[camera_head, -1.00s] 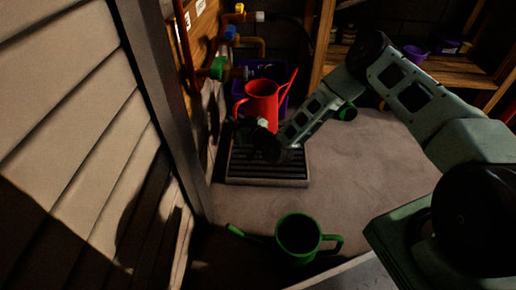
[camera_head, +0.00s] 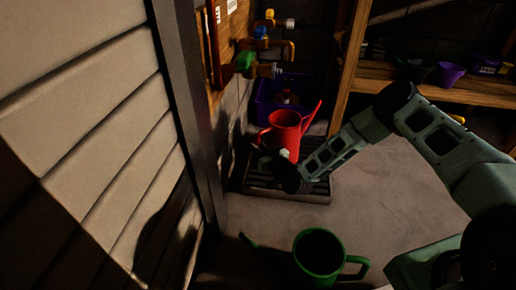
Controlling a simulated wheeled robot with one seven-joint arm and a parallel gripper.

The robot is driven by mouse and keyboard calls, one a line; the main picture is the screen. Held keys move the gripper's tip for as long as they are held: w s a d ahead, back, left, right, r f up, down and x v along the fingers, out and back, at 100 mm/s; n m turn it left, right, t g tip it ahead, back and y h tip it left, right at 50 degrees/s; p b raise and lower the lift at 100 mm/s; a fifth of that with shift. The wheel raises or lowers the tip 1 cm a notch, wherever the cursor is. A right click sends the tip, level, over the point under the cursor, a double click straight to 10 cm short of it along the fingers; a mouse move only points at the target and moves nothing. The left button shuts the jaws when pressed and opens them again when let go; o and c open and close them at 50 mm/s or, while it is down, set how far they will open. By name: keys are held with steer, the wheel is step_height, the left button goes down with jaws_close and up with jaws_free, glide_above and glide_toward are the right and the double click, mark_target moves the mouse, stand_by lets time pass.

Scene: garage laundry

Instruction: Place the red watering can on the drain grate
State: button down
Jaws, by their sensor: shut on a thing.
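The red watering can (camera_head: 286,130) is upright over the dark slatted drain grate (camera_head: 290,195), with its spout to the right and its handle to the left. My gripper (camera_head: 270,158) is at the can's near left side, by the handle, and is shut on the can. The fingertips are dark and partly hidden by my wrist. I cannot tell whether the can's base touches the grate, because my wrist and arm hide it.
A green watering can (camera_head: 319,255) stands on the floor in front. A purple crate (camera_head: 272,104) is behind the grate. Pipes with coloured valves (camera_head: 245,61) run along the left wall. A wooden shelf (camera_head: 430,76) is at back right. The floor (camera_head: 385,185) right of the grate is clear.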

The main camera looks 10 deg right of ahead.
steer(key=shift+f, duration=0.15)
steer(key=c, duration=1.4)
jaws_free()
